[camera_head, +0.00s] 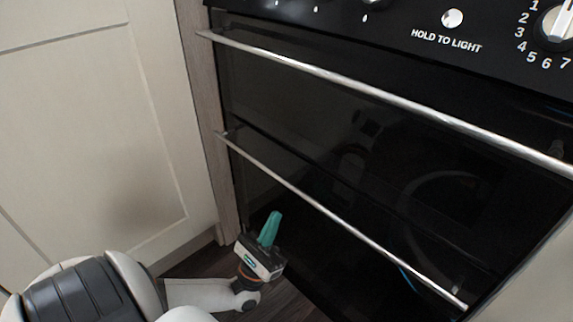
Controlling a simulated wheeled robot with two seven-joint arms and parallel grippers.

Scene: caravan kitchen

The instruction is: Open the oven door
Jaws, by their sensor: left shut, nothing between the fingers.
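The oven (330,130) is a black glass-fronted unit with two long metal bar handles. The upper handle (390,98) runs across below the control panel. The lower handle (330,212) slants from mid-left to lower right. Both the upper and lower doors appear closed. My left gripper (272,224) is low in front of the oven's left side, below the left part of the lower handle in the picture. Its teal fingers are shut with nothing between them, and they look apart from the handle. My right gripper is not in view.
A cream cupboard (100,120) and a wooden side panel (203,110) stand left of the oven. The control panel with a numbered knob (556,24) and a "HOLD TO LIGHT" button (452,18) is at the top. Dark floor (210,262) shows below.

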